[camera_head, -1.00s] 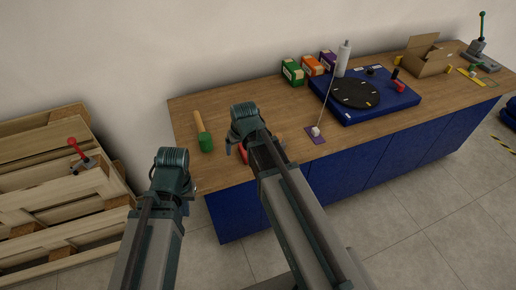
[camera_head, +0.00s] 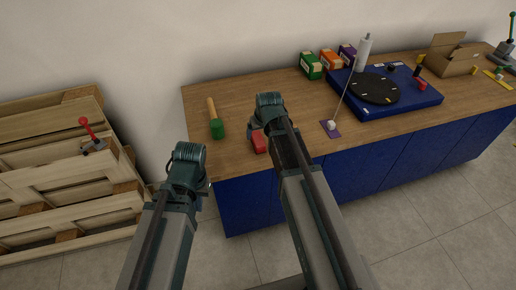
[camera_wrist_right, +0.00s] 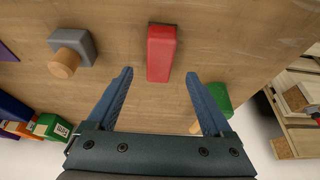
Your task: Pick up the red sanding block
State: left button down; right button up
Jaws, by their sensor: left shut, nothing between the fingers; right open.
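The red sanding block (camera_head: 260,143) lies on the wooden workbench near its front edge, partly covered by my right arm in the head view. In the right wrist view the block (camera_wrist_right: 161,53) lies lengthwise ahead of my right gripper (camera_wrist_right: 160,76). The gripper's two blue fingers are spread wide and empty. Their tips are level with the block's near end, one on each side in the picture; how high they are above the bench is hard to tell. My left gripper (camera_head: 200,187) is left of the bench's front corner, shut and empty, its fingers mostly hidden.
A green-headed mallet (camera_head: 217,128) lies left of the block. A grey block with a wooden knob (camera_wrist_right: 73,48) shows in the right wrist view. A blue turntable unit (camera_head: 385,98), small boxes (camera_head: 330,61) and an open carton (camera_head: 452,55) stand further right. Pallets (camera_head: 70,160) are left.

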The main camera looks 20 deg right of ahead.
aim_at(258, 139)
pick_arm(q)
jog(key=shift+f, duration=0.55)
pick_arm(e)
jog(key=shift+w+f, duration=0.25)
jog(key=shift+f, duration=0.3)
pick_arm(q)
jog(key=shift+f, duration=0.1)
pick_arm(e)
jog(key=b+x, duration=0.5)
jog(key=shift+f, duration=0.2)
pick_arm(q)
notch_tip(258, 139, down, 5)
jog(key=shift+r, duration=0.2)
pick_arm(e)
jog(key=shift+r, duration=0.15)
grip_shut()
